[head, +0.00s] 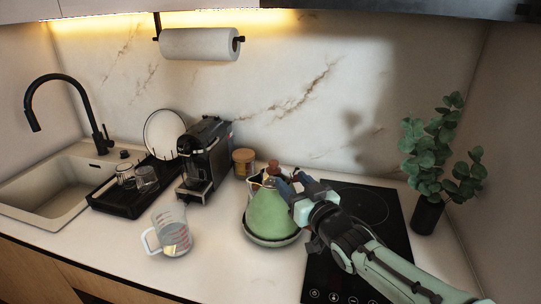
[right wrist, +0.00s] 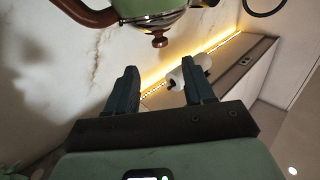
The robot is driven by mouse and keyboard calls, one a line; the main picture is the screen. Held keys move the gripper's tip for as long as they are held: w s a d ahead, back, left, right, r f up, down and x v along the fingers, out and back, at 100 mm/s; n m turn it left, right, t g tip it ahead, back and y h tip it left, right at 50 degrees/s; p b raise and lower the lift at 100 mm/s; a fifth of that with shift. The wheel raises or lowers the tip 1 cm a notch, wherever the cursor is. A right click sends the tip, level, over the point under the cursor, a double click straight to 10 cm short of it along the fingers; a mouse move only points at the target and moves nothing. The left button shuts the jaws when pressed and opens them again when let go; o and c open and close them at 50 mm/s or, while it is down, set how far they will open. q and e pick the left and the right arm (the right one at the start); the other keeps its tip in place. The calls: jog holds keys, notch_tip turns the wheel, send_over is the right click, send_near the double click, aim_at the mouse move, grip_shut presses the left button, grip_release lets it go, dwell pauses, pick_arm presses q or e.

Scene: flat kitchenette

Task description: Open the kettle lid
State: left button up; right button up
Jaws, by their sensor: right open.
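The green kettle (head: 268,214) stands upright on the counter, left of the black hob. Its brown knob (head: 273,167) shows at the top, partly crowded by my gripper. In the right wrist view the kettle appears upside down at the top edge, with the lid knob (right wrist: 160,42), a metallic rim around the lid and a brown handle (right wrist: 88,14). My right gripper (head: 287,186) is open and empty, at the upper right side of the kettle. In the wrist view its fingers (right wrist: 161,88) are spread, with the knob beyond them, apart from both. My left gripper is not in view.
A glass measuring jug (head: 172,232) stands left of the kettle. A coffee machine (head: 206,158) and a wooden-lidded jar (head: 244,160) stand behind. The hob (head: 380,225) is right, with a potted plant (head: 428,213) beyond. A paper roll (head: 198,44) hangs above. The front counter is clear.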

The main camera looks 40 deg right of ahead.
aim_at(274, 171)
jog(key=w, duration=0.4)
jog(key=w+d+p, duration=0.1)
jog(key=w, duration=0.3)
jog(key=w+d+p, duration=0.1)
jog(key=w, duration=0.3)
jog(key=shift+w+d, duration=0.2)
jog(key=shift+w, duration=0.05)
grip_shut()
